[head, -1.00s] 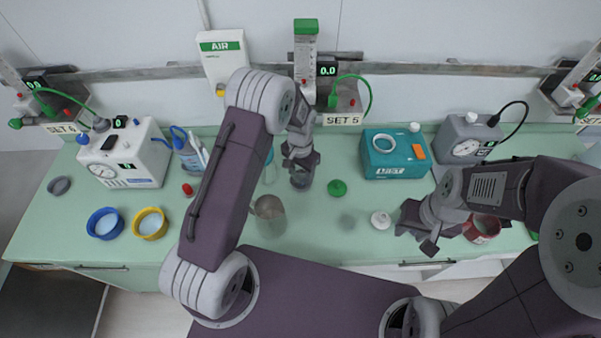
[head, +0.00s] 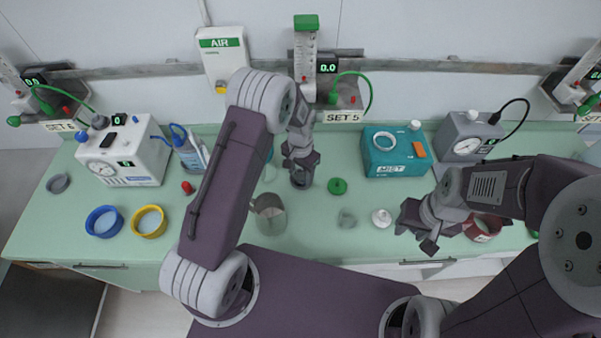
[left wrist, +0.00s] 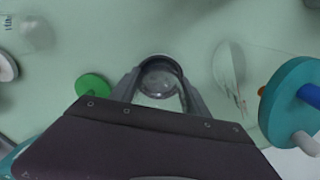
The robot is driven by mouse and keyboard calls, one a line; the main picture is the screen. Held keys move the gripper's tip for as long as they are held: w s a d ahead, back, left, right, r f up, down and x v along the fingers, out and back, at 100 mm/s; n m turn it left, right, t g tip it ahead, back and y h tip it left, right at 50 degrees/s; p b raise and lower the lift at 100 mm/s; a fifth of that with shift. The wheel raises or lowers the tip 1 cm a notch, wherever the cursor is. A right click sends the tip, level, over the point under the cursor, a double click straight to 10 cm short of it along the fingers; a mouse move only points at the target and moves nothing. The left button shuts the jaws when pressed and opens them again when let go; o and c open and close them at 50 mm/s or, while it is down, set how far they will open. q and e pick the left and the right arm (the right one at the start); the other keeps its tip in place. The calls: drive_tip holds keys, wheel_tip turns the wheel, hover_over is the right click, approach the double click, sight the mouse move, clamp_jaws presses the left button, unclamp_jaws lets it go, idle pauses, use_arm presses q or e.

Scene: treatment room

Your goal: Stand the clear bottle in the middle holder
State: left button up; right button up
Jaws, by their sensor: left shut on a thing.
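My left gripper (head: 300,168) is shut on a clear bottle (head: 302,180) over the counter, below the SET 5 station. In the left wrist view the two fingers clasp its round clear body (left wrist: 160,78), seen from above. Whether its base touches the counter is hard to tell. The SET 5 wall station (head: 343,100) is the middle one of the labelled stations. No part of it can be clearly made out as an empty holder. My right gripper (head: 418,238) looks open and empty, low over the counter's front right.
A green cap (head: 337,186), a small clear piece (head: 347,218) and a white ring (head: 381,219) lie right of the bottle. A clear beaker (head: 269,213) stands in front. Blue (head: 104,221) and yellow (head: 149,221) rings lie left. A teal box (head: 394,153) stands right.

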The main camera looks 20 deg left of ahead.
use_arm(q)
drive_tip(key=o, duration=1.6)
drive_tip(key=shift+s+f, duration=0.1)
drive_tip(key=shift+s, duration=0.1)
wheel_tip(320, 180, up, 3)
drive_tip(key=shift+d+f+p, duration=0.1)
drive_tip(key=shift+f+p, duration=0.1)
drive_tip(key=shift+p, duration=0.9)
wheel_tip(320, 180, up, 4)
drive_tip(key=p, duration=0.3)
drive_tip(key=shift+r, duration=0.25)
drive_tip(key=shift+w+r+p, duration=0.1)
drive_tip(key=shift+w+p, duration=0.1)
drive_tip(key=shift+p, duration=0.15)
